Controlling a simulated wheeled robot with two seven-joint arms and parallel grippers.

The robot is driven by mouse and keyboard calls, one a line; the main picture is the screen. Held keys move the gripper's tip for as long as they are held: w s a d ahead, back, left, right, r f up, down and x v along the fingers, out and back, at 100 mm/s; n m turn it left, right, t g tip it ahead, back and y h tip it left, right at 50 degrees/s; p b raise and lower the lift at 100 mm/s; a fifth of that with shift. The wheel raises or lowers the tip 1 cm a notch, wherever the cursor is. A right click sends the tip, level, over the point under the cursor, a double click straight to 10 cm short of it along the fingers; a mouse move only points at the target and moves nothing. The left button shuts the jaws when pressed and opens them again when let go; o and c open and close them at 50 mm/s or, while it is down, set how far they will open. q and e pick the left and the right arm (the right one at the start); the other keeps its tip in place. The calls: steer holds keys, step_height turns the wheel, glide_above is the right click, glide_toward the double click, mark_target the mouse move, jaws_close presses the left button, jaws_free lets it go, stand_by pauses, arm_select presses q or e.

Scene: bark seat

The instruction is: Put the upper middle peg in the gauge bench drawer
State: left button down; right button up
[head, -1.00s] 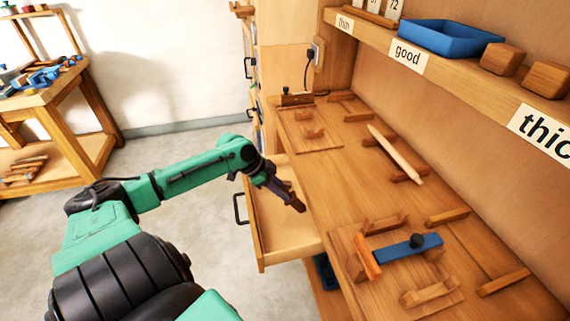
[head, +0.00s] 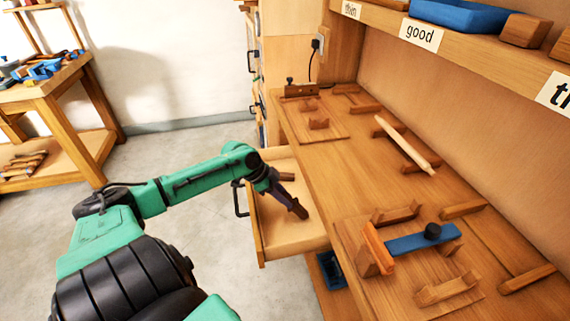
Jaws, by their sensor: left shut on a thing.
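The gauge bench drawer (head: 290,240) is pulled open below the bench's left edge, and its bare floor shows. My left gripper (head: 284,198) is over the open drawer, pointing down to the right. It is shut on a dark brown piece, seemingly a peg (head: 297,208), partly hidden by the fingers. I cannot tell whether the piece touches the drawer floor. A pale, pointed peg (head: 402,143) lies across wooden cradles on the bench top. My right gripper is not in view.
The bench top (head: 345,170) borders the drawer on the right. It carries a blue clamp-like tool (head: 415,242) by an orange block (head: 377,248), and several wooden cradles. A shelf above holds a blue tray (head: 460,14). Clear floor lies left of the drawer.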

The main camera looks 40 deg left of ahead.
arm_select(q)
steer(key=c, duration=0.6)
jaws_free()
steer(key=p+v, duration=0.3)
steer(key=v, duration=1.1)
steer(key=shift+s+r+p, duration=0.15)
steer(key=shift+r+p, duration=0.05)
steer(key=shift+p, duration=0.15)
steer(key=shift+a, duration=0.1)
